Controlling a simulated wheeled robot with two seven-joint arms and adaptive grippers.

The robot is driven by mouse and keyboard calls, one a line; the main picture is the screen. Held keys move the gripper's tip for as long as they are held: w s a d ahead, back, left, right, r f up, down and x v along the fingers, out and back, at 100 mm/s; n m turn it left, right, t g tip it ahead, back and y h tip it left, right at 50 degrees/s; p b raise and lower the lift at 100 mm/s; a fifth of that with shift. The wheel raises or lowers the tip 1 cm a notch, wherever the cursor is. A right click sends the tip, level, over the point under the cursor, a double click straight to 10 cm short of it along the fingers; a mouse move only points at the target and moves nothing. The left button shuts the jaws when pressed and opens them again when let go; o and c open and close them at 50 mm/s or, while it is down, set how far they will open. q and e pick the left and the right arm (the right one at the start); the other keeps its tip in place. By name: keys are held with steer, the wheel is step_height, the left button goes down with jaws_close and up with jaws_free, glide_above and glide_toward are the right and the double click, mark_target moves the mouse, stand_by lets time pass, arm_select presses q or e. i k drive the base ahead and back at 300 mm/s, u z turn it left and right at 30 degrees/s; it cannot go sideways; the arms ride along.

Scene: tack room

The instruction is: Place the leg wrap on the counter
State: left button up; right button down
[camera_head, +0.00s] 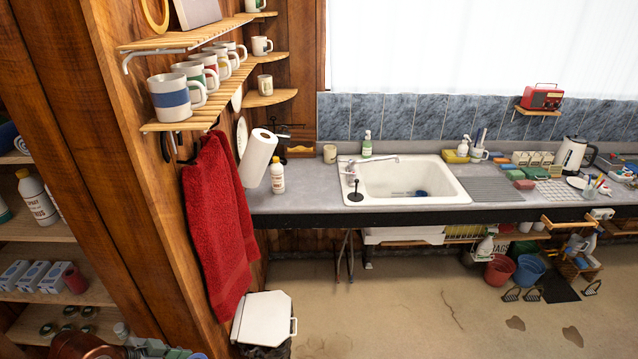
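The grey counter (310,185) runs along the back wall under the window, with a white sink (402,181) set into it. I cannot tell for sure which thing is the leg wrap. A dark red roll (74,280) lies on a shelf at the left, beside several small white-and-blue boxes. A blue rolled thing (7,136) is cut off by the left edge on a higher shelf. Neither of my grippers is in view.
A wooden post and a hanging red towel (218,215) stand between shelves and counter. A paper roll (258,158) and a white bottle (278,175) are at the counter's left end. A white-lidded bin (263,318) stands below. The counter's right side is crowded.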

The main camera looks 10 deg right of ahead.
mark_target(305, 190)
steer(key=z, duration=1.6)
steer(key=i, duration=1.35)
